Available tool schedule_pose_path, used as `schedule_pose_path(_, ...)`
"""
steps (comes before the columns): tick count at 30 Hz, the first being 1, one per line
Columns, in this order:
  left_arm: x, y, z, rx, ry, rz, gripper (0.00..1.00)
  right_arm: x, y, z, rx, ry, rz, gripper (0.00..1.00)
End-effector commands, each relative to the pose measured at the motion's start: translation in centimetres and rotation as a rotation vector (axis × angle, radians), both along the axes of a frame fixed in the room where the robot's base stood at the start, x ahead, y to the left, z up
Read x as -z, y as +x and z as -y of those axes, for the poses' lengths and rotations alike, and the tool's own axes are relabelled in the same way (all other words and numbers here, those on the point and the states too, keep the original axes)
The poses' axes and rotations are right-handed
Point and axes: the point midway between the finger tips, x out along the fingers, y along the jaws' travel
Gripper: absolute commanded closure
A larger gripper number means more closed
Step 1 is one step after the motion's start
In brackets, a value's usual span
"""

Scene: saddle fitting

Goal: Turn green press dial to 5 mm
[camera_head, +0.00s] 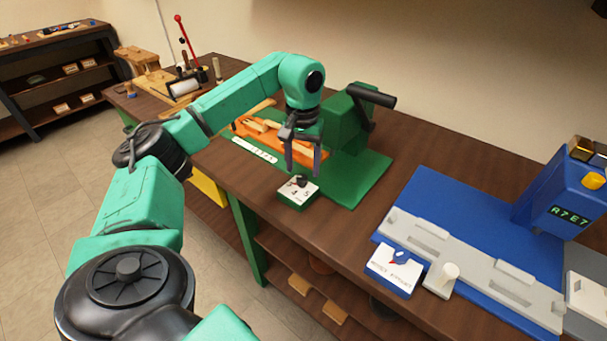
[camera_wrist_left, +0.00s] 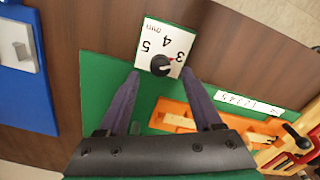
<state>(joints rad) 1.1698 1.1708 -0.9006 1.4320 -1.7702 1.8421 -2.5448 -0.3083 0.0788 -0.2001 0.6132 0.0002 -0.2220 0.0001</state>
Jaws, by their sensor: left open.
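The green press (camera_head: 350,115) stands on a green base on the bench. Its dial is a white-topped block (camera_head: 298,194) with a black knob at the front of the base. In the left wrist view the dial face (camera_wrist_left: 153,40) shows 5, 4, 3 and "mm". The black knob (camera_wrist_left: 160,66) has a red mark on the side towards the 3. My left gripper (camera_head: 303,170) points down just above the dial. In the left wrist view its open fingers (camera_wrist_left: 161,74) lie either side of the knob; contact is unclear. My right gripper is not in view.
An orange fixture (camera_head: 310,146) with wooden pieces and a numbered white strip (camera_head: 254,150) lie left of the press. A blue machine (camera_head: 565,195) with its own red-pointer dial (camera_head: 396,264) stands to the right. Bare bench lies between the two bases.

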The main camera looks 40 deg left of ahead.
Motion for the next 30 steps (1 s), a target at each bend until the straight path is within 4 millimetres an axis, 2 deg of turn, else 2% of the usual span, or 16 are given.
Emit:
schedule_pose_path(4,2.2,0.0,0.0,0.0,0.0,-0.001,0.33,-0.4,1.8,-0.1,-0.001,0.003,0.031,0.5)
schedule_pose_path(13,2.9,0.0,0.0,0.0,0.0,0.002,0.33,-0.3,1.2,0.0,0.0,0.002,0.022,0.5)
schedule_pose_path(14,2.9,0.0,0.0,0.0,0.0,0.002,0.41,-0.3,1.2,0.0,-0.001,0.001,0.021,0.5)
schedule_pose_path(18,2.8,0.0,0.0,0.0,0.0,0.002,0.94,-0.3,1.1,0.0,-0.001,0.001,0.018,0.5)
schedule_pose_path(19,2.8,0.0,0.0,0.0,-0.001,0.001,1.0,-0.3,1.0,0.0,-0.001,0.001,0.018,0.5)
schedule_pose_path(30,2.7,0.0,0.0,-0.037,-0.001,0.0,1.0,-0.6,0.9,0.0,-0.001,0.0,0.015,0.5)
